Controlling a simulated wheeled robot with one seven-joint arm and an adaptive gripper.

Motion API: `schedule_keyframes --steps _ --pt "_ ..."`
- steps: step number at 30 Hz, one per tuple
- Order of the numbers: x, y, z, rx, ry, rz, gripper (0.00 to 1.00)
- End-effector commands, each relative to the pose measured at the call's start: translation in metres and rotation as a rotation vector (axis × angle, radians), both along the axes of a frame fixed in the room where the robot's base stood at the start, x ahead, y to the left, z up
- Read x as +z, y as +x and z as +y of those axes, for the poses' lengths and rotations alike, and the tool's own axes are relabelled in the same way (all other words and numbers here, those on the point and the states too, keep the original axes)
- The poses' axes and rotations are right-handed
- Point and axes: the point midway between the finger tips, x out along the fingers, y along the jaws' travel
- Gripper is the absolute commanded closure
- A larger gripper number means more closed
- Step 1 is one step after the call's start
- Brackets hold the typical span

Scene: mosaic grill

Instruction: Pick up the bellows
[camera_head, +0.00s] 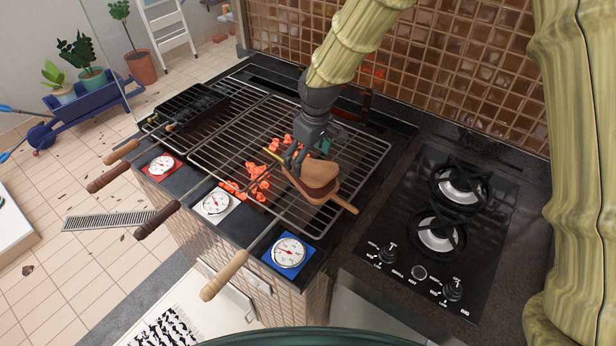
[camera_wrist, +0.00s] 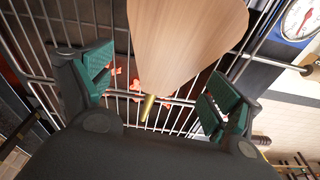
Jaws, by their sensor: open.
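The bellows (camera_head: 318,184) lies on the right part of the grill grate, with wooden boards, a dark reddish-brown middle, a wooden handle toward the lower right and a brass nozzle toward the upper left. In the wrist view its flat wooden board (camera_wrist: 185,40) fills the top middle, and the brass nozzle (camera_wrist: 148,108) points down between the fingers. My gripper (camera_head: 292,160) is at the nozzle end of the bellows. In the wrist view my gripper (camera_wrist: 152,97) is open, with green-padded fingers on either side of the nozzle. I cannot tell whether either finger touches it.
The grill grate (camera_head: 215,130) spans the counter, with glowing red coals (camera_head: 256,180) beneath. Skewers with wooden handles (camera_head: 224,276) stick out over the front edge. A black gas stove (camera_head: 435,235) is at the right. A tiled wall (camera_head: 450,65) stands behind.

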Motion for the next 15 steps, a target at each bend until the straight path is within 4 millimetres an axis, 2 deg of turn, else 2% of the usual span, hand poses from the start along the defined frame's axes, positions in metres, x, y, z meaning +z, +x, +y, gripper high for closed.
schedule_keyframes --steps 9,15 --pt "-0.030 0.001 0.004 0.000 -0.001 0.003 0.09" --pt "-0.043 0.003 0.005 0.000 -0.001 0.001 0.09"
